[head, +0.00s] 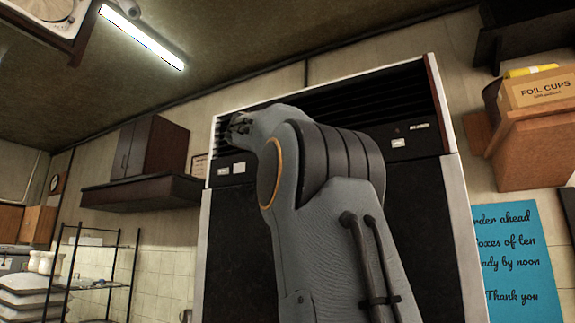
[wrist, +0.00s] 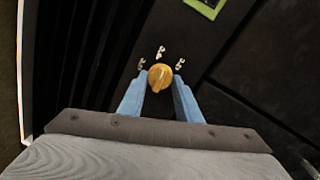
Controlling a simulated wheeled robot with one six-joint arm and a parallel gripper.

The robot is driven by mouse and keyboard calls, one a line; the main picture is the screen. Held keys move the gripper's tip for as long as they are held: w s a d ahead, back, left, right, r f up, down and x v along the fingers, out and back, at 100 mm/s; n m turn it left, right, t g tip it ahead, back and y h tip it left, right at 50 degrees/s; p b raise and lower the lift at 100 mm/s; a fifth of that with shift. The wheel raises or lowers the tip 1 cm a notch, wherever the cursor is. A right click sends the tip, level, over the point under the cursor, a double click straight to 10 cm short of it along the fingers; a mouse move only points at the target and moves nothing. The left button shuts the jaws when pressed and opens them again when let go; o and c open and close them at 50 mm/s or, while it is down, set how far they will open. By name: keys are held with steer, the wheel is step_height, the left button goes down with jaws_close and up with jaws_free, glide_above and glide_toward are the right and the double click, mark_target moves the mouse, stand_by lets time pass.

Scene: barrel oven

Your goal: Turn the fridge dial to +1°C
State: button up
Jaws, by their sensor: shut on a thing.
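The fridge (head: 425,210) is a tall black cabinet with a pale frame and dark louvres across its top. Its dial (wrist: 161,77) is a small round yellow-orange knob on the black panel, seen in the wrist view. Several small white marks (wrist: 161,53) sit around the dial, too small to read. My gripper (wrist: 159,84) has its two blue fingers on either side of the dial, shut on it. In the head view my gripper (head: 240,126) is at the upper left of the fridge front, and the dial cannot be made out there.
A green-edged display or label (wrist: 206,7) is on the panel beyond the dial. A dark wall cabinet (head: 150,147) and a wire rack (head: 105,265) are at left.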

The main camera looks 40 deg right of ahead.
steer(key=m+g+b, duration=0.1)
steer(key=m, duration=0.9)
steer(key=m+b, duration=0.1)
steer(key=m, duration=0.9)
steer(key=shift+w+r+m+g+b, duration=0.15)
steer(key=shift+m+g+b, duration=0.25)
steer(key=o, duration=1)
steer(key=shift+o, duration=0.2)
